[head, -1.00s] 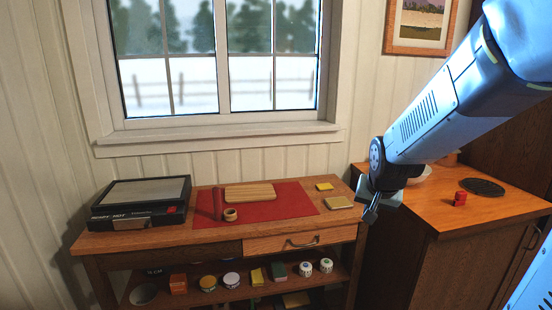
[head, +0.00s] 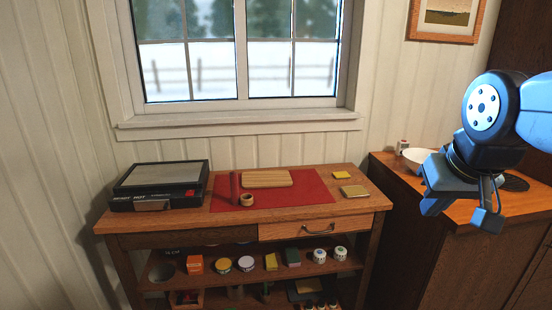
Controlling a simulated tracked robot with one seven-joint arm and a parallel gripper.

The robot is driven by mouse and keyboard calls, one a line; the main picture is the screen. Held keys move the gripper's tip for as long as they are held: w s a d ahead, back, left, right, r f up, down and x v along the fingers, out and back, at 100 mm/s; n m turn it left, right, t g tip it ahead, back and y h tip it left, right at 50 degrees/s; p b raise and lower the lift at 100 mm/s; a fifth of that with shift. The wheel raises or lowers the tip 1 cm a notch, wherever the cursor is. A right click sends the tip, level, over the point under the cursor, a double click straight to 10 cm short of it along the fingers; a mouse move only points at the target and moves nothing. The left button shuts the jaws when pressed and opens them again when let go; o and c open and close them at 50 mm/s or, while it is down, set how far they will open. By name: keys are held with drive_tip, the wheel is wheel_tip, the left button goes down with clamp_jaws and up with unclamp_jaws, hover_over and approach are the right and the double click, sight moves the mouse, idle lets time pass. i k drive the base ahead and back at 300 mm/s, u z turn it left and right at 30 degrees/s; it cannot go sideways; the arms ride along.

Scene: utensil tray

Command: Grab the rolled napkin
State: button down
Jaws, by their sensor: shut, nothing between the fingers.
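The rolled napkin (head: 235,187) looks like a slim dark red roll. It stands out from the red mat (head: 289,196) near the mat's left edge, on the wooden side table. A small tan ring (head: 247,200) is just to its right, and I cannot tell whether they touch. My gripper (head: 487,215) is at the far right of the head view, over the other counter, well away from the napkin. It is shut and holds nothing.
A black warming tray (head: 160,185) stands left of the mat. A wooden board (head: 266,178) lies on the mat's back part, with yellow and tan squares (head: 354,191) at right. Jars and boxes fill the shelf below (head: 300,266). A white bowl (head: 416,156) sits on the right counter.

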sight(233, 178)
drive_tip(key=u, duration=0.1)
drive_tip(key=i, duration=0.3)
drive_tip(key=u, duration=0.9)
